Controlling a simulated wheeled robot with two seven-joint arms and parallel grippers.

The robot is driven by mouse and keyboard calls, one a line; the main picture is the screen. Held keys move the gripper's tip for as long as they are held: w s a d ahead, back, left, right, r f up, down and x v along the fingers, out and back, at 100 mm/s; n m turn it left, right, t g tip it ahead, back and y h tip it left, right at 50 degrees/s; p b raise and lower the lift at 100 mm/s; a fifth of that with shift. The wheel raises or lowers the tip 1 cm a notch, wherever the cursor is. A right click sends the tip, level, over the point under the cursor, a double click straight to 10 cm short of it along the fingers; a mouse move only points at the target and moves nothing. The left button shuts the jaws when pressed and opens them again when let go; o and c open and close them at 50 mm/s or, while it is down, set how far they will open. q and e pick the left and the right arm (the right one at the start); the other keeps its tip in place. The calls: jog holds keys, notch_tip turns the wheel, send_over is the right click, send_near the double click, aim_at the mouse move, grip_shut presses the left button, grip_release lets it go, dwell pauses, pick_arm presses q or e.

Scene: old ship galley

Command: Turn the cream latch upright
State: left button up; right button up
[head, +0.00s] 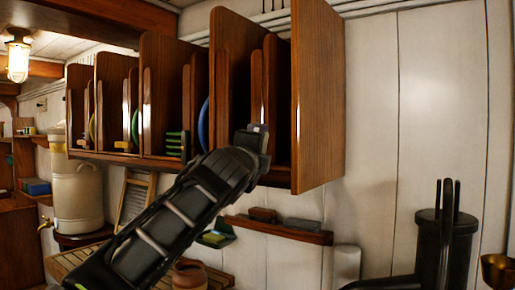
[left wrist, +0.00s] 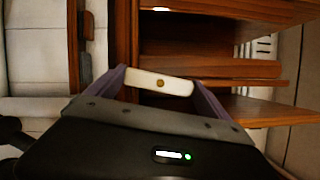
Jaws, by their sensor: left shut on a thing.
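In the head view, my left gripper (head: 256,138) is at the rack's lower front edge and mostly hides the latch. My right gripper (head: 448,185) points up at the lower right, its two fingers apart with nothing between them.
The wooden plate rack (head: 318,100) has tall dividers, with a blue plate (head: 203,124) and green items (head: 174,143) inside. A small shelf (head: 280,230) is below it. A cream drink container (head: 77,195) stands left. A brass cup (head: 497,270) is at far right.

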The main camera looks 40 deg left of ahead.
pick_arm(q)
jog(key=shift+n+g+p, duration=0.5)
jog(key=shift+n+p, duration=0.05)
jog(key=shift+n, duration=0.55)
jog(key=o, duration=1.1)
jog(key=b+v, duration=0.3)
jog(key=v, duration=0.4)
jog(key=shift+s, duration=0.35)
jog(key=shift+d, duration=0.1)
